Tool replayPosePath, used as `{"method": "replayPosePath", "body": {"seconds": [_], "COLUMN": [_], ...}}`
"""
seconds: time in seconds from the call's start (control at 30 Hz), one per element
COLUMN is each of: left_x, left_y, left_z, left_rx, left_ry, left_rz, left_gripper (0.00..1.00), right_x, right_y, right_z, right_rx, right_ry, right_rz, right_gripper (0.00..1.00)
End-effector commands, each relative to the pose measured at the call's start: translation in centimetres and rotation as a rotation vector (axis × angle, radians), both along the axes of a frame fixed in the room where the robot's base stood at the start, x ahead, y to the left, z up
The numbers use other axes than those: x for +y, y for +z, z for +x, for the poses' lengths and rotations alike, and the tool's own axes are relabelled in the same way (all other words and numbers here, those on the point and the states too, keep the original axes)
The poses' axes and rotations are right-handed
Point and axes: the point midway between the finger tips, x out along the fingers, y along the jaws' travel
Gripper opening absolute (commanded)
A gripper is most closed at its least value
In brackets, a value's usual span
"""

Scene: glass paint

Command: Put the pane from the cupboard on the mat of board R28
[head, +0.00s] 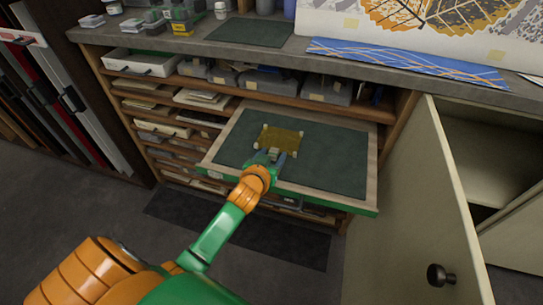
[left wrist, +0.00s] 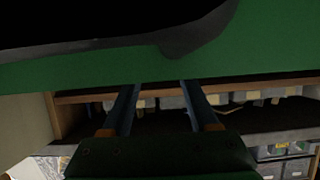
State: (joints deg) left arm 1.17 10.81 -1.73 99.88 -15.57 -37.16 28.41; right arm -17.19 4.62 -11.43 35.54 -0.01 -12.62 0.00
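An amber pane (head: 279,138) with pale corner pieces appears to lie flat on the dark green mat (head: 335,160) of a pulled-out board (head: 372,170). The small label on the board's green front edge is too small to read. My left gripper (head: 268,157) is at the pane's near edge, over the mat. In the left wrist view its two blue fingers (left wrist: 160,88) stand apart with nothing visible between them, and a green edge (left wrist: 90,75) crosses at their tips. Whether the fingers touch the pane cannot be told. My right gripper is not in view.
The cupboard (head: 480,165) at the right has its pale door (head: 415,220) open beside the board; the visible shelf looks bare. Shelves with papers and grey bins lie behind the board. The worktop (head: 290,45) above carries another green mat, a blue patterned strip and jars.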

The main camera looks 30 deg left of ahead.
Motion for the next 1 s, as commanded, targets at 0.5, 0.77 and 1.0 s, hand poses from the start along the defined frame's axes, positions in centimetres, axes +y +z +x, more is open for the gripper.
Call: {"method": "replayPosePath", "body": {"seconds": [0.5, 0.77, 1.0], "left_x": [-0.8, -2.2, -2.6], "left_y": [1.7, 4.0, 4.7], "left_z": [-3.3, -9.3, -10.8], "left_rx": [-0.001, 0.001, -0.002], "left_ry": [-0.001, 0.001, 0.001], "left_rz": [-0.003, -0.002, 0.001], "left_gripper": [0.61, 0.61, 0.61], "right_x": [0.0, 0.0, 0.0], "right_y": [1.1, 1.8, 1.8], "right_z": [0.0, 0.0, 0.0], "right_rx": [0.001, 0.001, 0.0], "right_ry": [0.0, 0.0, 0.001], "right_rz": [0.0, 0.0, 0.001], "right_gripper": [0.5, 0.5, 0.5]}}
